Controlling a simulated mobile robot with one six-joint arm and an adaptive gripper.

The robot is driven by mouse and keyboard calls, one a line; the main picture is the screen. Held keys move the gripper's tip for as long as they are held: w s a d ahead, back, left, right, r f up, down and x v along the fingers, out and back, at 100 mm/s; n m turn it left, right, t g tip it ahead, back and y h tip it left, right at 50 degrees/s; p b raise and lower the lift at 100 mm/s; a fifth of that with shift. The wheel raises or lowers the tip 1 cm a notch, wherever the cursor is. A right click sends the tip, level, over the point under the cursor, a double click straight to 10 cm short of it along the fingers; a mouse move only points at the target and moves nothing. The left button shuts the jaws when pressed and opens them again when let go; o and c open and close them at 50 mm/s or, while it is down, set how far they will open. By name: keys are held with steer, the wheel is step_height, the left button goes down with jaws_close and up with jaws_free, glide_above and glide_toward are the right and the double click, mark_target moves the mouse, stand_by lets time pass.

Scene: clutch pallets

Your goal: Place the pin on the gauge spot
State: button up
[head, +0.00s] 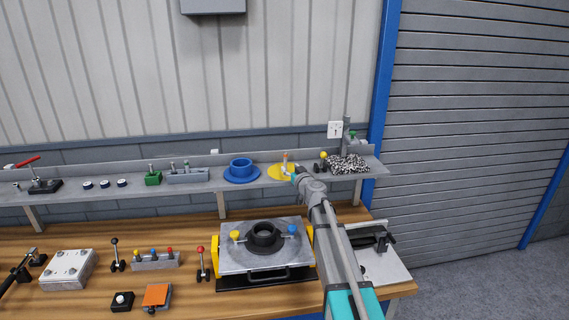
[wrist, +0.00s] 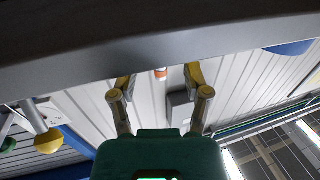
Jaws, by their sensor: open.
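A small pin (head: 285,157) with an orange band stands upright at a round yellow disc (head: 275,171) on the raised grey shelf. The disc may be the gauge spot; no label shows. My gripper (head: 297,172) is at the shelf's front edge, just right of the pin and disc. In the wrist view my gripper (wrist: 160,82) is open, with its two fingers apart and empty. The orange and white end of the pin (wrist: 161,74) shows between the fingertips, beyond the shelf edge, which hides the rest. I cannot tell whether the fingers touch it.
The shelf (head: 210,184) also holds a blue flanged ring (head: 241,173) to the left, and a yellow-knobbed lever (head: 322,161) and a speckled heap (head: 348,164) to the right. Below, a steel fixture (head: 240,262) with a black ring stands on the wooden bench (head: 190,300).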

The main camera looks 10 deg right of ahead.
mark_target(286, 162)
steer(key=shift+w, duration=0.1)
steer(key=shift+r+x, duration=0.15)
steer(key=shift+x, duration=1.1)
steer(key=shift+r+x, duration=0.1)
steer(key=shift+x, duration=1.15)
steer(key=shift+c, duration=0.2)
jaws_close()
